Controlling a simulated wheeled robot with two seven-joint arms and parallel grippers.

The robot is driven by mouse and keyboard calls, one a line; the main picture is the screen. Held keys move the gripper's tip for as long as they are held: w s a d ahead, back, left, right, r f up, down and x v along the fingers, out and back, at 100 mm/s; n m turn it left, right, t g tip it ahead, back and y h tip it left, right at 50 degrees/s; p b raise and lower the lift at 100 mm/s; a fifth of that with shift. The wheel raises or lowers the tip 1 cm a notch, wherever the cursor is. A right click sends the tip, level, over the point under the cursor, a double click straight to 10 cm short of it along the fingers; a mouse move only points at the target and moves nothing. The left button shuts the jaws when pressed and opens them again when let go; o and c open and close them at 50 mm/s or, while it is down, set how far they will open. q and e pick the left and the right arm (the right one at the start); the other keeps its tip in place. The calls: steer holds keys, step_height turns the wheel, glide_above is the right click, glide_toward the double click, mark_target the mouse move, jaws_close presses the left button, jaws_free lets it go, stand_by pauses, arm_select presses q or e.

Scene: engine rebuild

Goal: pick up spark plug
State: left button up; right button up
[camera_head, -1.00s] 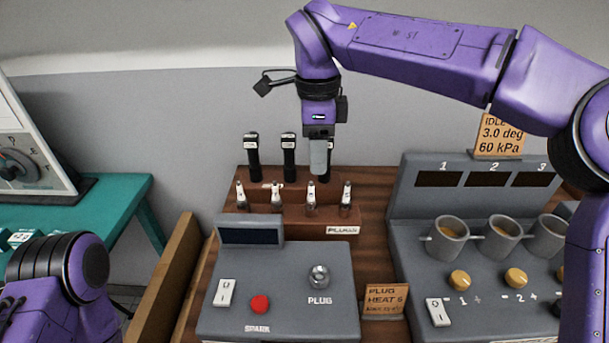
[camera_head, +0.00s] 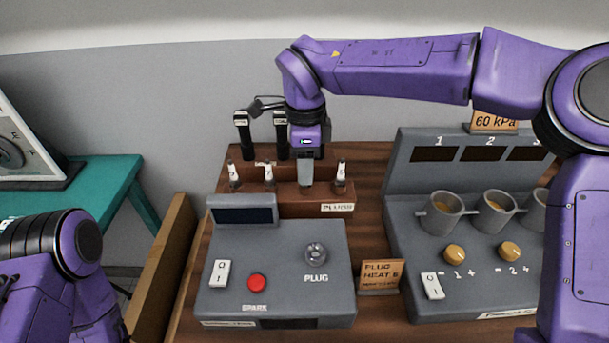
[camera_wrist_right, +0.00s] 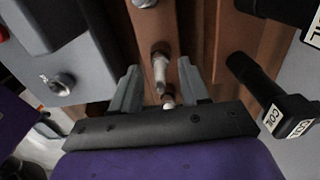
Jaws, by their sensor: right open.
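Spark plugs with white tops stand in a row in a brown wooden rack (camera_head: 290,207) behind the grey tester. I see the leftmost plug (camera_head: 234,175), the second plug (camera_head: 269,175) and the rightmost plug (camera_head: 340,176). My right gripper (camera_head: 306,184) points down over the third place and hides the plug there. In the right wrist view, my right gripper (camera_wrist_right: 158,67) is open, with a spark plug (camera_wrist_right: 160,72) between its fingers and a gap on both sides. My left arm shows at the lower left, its gripper out of view.
Black coils stand behind the plugs, one at left (camera_head: 243,135); a coil (camera_wrist_right: 275,100) is close beside the gripper in the wrist view. The grey spark tester (camera_head: 280,265) stands in front. A grey panel with cups (camera_head: 440,217) is at right.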

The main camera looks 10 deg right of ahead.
jaws_close()
steer(key=shift+r, duration=0.15)
